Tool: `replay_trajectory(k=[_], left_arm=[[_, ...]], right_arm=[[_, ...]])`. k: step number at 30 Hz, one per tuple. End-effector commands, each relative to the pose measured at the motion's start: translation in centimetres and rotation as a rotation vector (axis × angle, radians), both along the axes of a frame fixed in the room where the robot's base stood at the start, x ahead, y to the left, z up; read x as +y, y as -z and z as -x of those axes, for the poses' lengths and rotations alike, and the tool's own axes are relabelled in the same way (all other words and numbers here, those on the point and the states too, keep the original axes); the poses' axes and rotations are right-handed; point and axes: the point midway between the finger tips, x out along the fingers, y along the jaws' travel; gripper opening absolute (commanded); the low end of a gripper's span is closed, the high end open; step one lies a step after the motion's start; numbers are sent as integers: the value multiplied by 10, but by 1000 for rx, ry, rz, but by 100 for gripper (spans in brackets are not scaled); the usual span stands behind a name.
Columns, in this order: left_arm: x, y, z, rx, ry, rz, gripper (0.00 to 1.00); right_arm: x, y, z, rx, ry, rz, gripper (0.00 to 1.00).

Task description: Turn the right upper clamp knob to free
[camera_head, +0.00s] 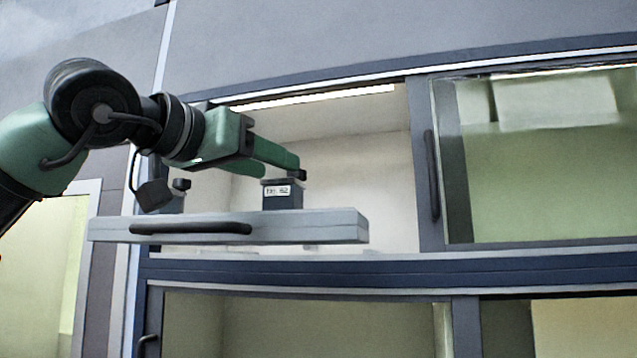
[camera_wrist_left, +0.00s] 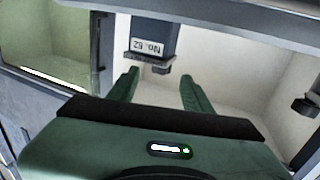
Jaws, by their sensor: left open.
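The right clamp is a dark grey block (camera_head: 282,196) with a white label, standing on a grey panel (camera_head: 330,228) with a black handle. Its block also shows upside down in the left wrist view (camera_wrist_left: 155,38). There its dark knob (camera_wrist_left: 160,68) lies between the fingertips, with gaps on both sides. My left gripper (camera_head: 282,168), green, is open just above this block; it also shows in the wrist view (camera_wrist_left: 159,79). In the head view the fingers largely hide the knob. The left clamp has a dark knob (camera_head: 181,184), also in the wrist view (camera_wrist_left: 305,105). My right gripper is out of view.
Behind the panel is a lit, pale cabinet opening. To its right is a glass door (camera_head: 550,160) with a dark vertical handle (camera_head: 431,175). Blue-grey frame rails (camera_head: 400,270) run below, above lower glass doors.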

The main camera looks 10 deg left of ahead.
Motion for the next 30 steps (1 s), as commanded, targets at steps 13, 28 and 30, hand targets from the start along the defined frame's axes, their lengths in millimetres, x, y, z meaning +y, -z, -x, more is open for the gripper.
replay_trajectory(k=[13,28,30], left_arm=[[-15,-3,-45,0,-6,-2,50],[-25,-1,-73,-3,-5,-1,50],[-25,-1,-73,-3,-5,-2,47]], right_arm=[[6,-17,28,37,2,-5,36],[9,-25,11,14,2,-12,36],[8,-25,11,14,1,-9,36]])
